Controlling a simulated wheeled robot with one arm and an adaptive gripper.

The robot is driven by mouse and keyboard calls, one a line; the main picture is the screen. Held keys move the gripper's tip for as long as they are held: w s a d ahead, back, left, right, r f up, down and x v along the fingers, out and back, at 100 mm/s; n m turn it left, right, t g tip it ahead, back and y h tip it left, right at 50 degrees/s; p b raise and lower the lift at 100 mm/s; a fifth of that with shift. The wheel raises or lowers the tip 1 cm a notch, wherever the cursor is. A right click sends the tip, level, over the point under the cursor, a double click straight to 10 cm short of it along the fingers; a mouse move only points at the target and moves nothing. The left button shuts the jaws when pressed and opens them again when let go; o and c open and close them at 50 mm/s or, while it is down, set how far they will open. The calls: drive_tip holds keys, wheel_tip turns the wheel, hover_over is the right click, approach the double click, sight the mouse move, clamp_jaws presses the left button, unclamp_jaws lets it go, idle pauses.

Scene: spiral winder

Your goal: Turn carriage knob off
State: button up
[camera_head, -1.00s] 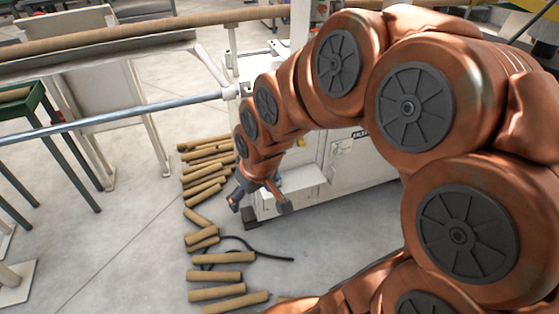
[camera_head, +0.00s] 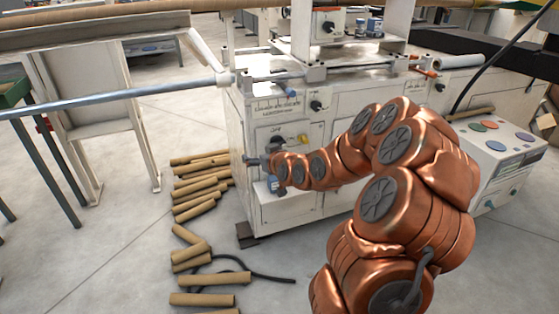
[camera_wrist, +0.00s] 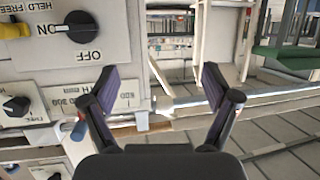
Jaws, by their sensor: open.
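A large black knob (camera_wrist: 82,27) is on the pale machine panel in the wrist view, where the lettering is upside down. Its white pointer line faces left, toward the ON mark; OFF is printed below it. No carriage label can be read. The knob also shows in the head view (camera_head: 277,141), on the machine's front near its left end. My gripper (camera_wrist: 158,80) is open, with nothing between its fingers. The knob is beyond its left finger, up and to the left, apart from it.
A yellow lever (camera_wrist: 12,31) marked HELD FREE is beside the knob. A smaller black knob (camera_wrist: 16,105) is on a neighbouring plate. Cardboard tubes (camera_head: 200,187) and a black cable (camera_head: 262,277) lie on the floor left of the machine. A metal rod (camera_head: 120,96) extends left.

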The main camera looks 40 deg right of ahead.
sight(278, 143)
drive_tip(key=d+f+m+t+h+b, duration=0.2)
drive_tip(key=d+f+t+h+b, duration=0.25)
drive_tip(key=d, duration=0.65)
drive_tip(key=w+d+g+b, duration=0.1)
drive_tip(key=w+b, duration=0.2)
drive_tip(key=w, duration=0.4)
drive_tip(key=shift+w+d+f+y, duration=0.25)
drive_tip(key=shift+d+f+y, duration=0.1)
drive_tip(key=c, duration=1.1)
